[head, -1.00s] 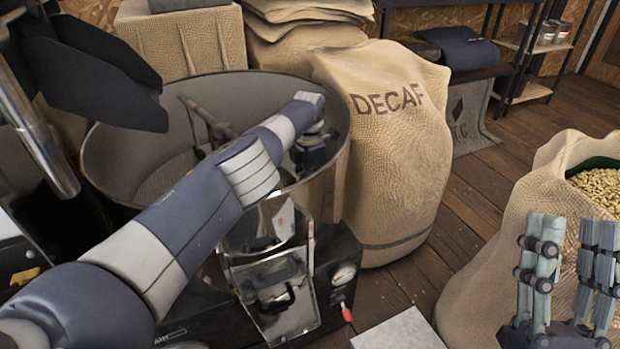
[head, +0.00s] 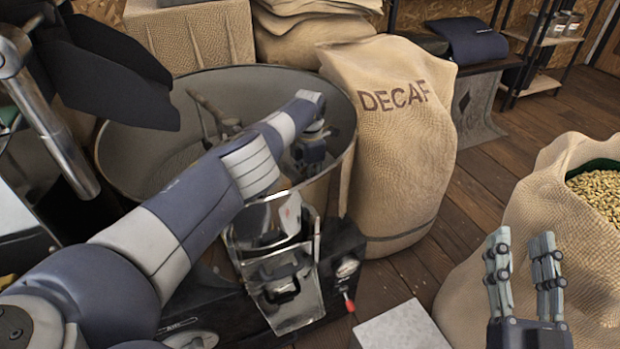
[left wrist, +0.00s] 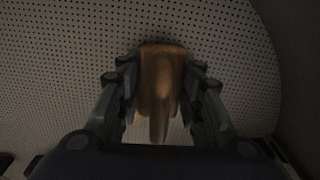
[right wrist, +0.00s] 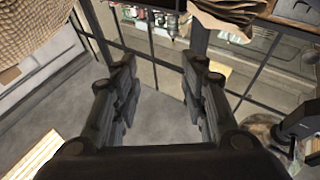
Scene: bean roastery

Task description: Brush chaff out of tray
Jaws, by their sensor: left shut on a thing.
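The round tray (head: 255,88) is a wide metal drum with a high wall and a stirring arm (head: 212,112) inside. My left arm reaches over its front rim, and my left gripper (head: 313,150) is down inside near the right wall. In the left wrist view, my left gripper (left wrist: 160,95) is shut on a brown wooden brush (left wrist: 158,80), above the pale perforated tray floor (left wrist: 70,60). Whether the brush touches the floor cannot be told. I cannot make out chaff clearly. My right gripper (head: 523,250) is open and empty, outside the tray at the lower right.
A DECAF sack (head: 395,150) stands close to the tray's right side. A sack of pale beans (head: 530,215) is at the far right, behind my right gripper. A metal chute (head: 280,270) and a gauge (head: 347,266) are at the tray's front. Dark floorboards (head: 500,150) are open between the sacks.

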